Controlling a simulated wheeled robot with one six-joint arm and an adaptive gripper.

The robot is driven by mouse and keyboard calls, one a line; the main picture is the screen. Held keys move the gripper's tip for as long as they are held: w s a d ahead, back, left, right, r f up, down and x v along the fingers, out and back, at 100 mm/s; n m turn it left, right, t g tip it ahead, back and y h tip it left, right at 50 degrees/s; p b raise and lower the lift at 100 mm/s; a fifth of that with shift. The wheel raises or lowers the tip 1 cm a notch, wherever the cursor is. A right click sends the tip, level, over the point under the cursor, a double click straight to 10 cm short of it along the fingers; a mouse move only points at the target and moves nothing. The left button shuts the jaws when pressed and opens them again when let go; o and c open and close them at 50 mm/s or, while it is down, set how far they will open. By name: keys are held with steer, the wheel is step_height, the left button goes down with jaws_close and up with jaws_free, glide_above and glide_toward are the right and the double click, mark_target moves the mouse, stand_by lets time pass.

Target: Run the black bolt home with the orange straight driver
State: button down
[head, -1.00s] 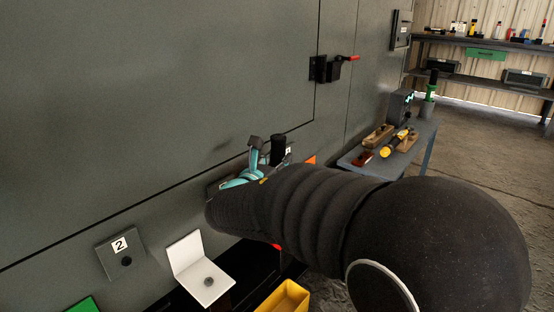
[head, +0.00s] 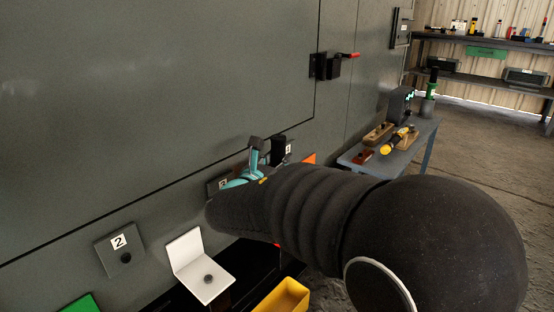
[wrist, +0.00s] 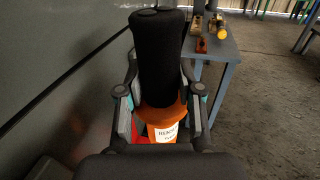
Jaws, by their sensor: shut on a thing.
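My gripper (wrist: 160,122) is shut on the orange straight driver, which has a thick black upper body (wrist: 158,60) and an orange lower part (wrist: 165,113) with a white label. The driver stands roughly upright between the two fingers. In the head view, one teal finger (head: 255,160) shows close to the grey cabinet wall, beside a black shape that looks like the driver's top (head: 278,151). My arm hides the driver's lower end. A plate marked 2 (head: 118,242) on the wall has a dark round spot; I cannot tell whether it is the black bolt or a hole.
A white angled bracket (head: 187,250) with a dark round spot stands right of plate 2. A yellow bin (head: 284,298) is below my arm. A small bench (head: 362,163) with a yellow-black tool stands to the right. A latch with a red handle (head: 334,65) juts from the wall.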

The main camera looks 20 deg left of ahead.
mark_target(275, 144)
steer(key=shift+f, duration=0.9)
stand_by(2.2)
steer(key=shift+r, duration=0.15)
steer(key=shift+r+p, duration=2.1)
steer(key=shift+r, duration=1.05)
